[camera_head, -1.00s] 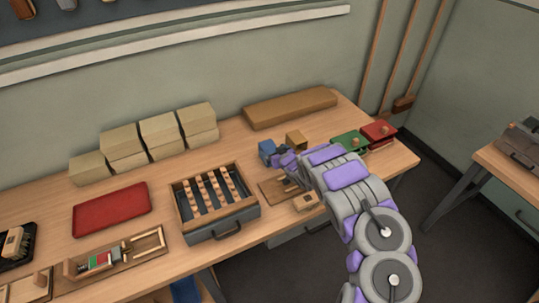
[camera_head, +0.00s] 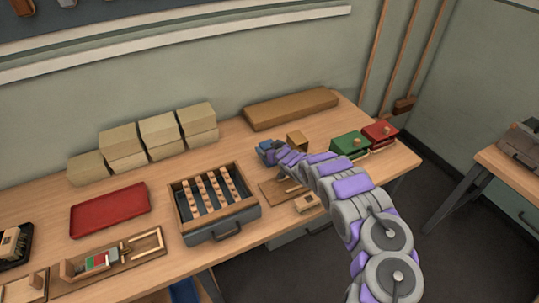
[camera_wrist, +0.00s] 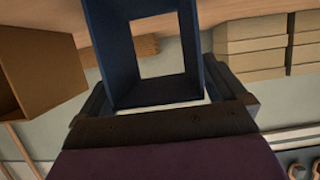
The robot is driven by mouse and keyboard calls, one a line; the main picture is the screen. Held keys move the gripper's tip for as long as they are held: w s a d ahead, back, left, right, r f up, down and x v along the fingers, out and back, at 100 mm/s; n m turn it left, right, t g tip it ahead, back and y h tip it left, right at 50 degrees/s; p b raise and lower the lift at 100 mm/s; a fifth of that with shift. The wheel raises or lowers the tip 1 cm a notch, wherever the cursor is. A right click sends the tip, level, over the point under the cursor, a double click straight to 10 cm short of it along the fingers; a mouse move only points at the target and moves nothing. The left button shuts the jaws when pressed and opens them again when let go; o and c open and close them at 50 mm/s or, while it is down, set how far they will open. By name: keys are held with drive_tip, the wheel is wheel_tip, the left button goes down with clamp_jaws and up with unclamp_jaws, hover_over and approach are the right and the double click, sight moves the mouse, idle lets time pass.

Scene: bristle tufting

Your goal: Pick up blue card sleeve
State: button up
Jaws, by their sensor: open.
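The blue card sleeve (camera_head: 264,145) stands on the workbench, partly hidden behind my gripper in the head view. In the wrist view the sleeve (camera_wrist: 116,58) is a dark blue hollow frame with an open middle, right in front of my palm. My gripper (camera_head: 270,153) is at the sleeve. In the wrist view my gripper (camera_wrist: 158,92) is open, with one finger on each side of the sleeve's near end. I cannot tell whether the fingers touch it.
A tan box (camera_head: 297,141) stands just right of the sleeve. A slotted rack (camera_head: 220,222) is to the left, and green (camera_head: 349,144) and red (camera_head: 379,133) boxes are to the right. Stacked tan blocks (camera_head: 160,139) and a long brown block (camera_head: 290,108) line the back.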

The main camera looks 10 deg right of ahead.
drive_tip(key=shift+c, duration=0.2)
drive_tip(key=c, duration=1)
drive_tip(key=shift+r, duration=0.1)
